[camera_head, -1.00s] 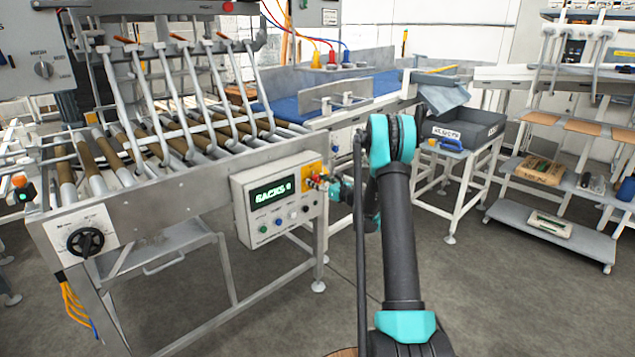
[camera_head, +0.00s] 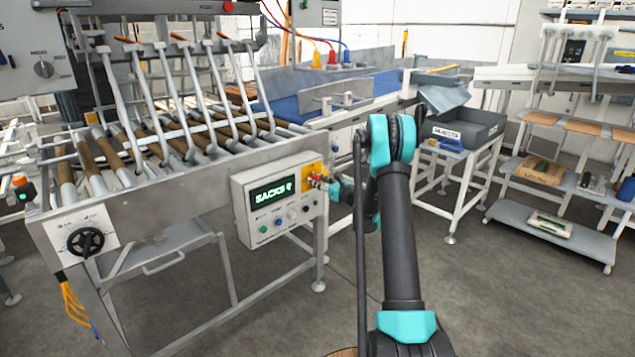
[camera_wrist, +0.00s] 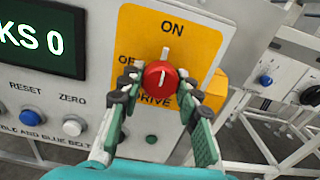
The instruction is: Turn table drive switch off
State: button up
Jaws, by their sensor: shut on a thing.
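The table drive switch is a red round knob (camera_wrist: 158,74) with a white pointer line, on a yellow plate (camera_wrist: 196,45) of the control box. The pointer stands nearly upright, towards the ON label above it. An OFF label at the upper left is partly hidden by a finger, and DRIVE shows below. My gripper (camera_wrist: 160,88) is shut on the knob, one finger at each side. In the head view my gripper (camera_head: 320,182) reaches the right end of the control box (camera_head: 277,205), and the knob is hard to make out there.
The box has a green SACKS display (camera_wrist: 38,35), a blue RESET button (camera_wrist: 31,117) and a white ZERO button (camera_wrist: 73,126) left of the switch. A roller table (camera_head: 150,150) stands behind the box. Floor to the right is clear up to a small table with a grey crate (camera_head: 465,128).

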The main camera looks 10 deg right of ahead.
jog(key=n, duration=0.4)
jog(key=shift+n, duration=0.3)
jog(key=n, duration=0.4)
jog(key=shift+n, duration=0.3)
jog(key=n, duration=0.4)
jog(key=shift+n, duration=2)
jog(key=o, duration=1.2)
jog(key=shift+c, duration=0.2)
jog(key=shift+s+d, duration=0.1)
jog(key=v, duration=1.1)
jog(key=shift+s+d, duration=0.2)
jog(key=shift+s, duration=0.1)
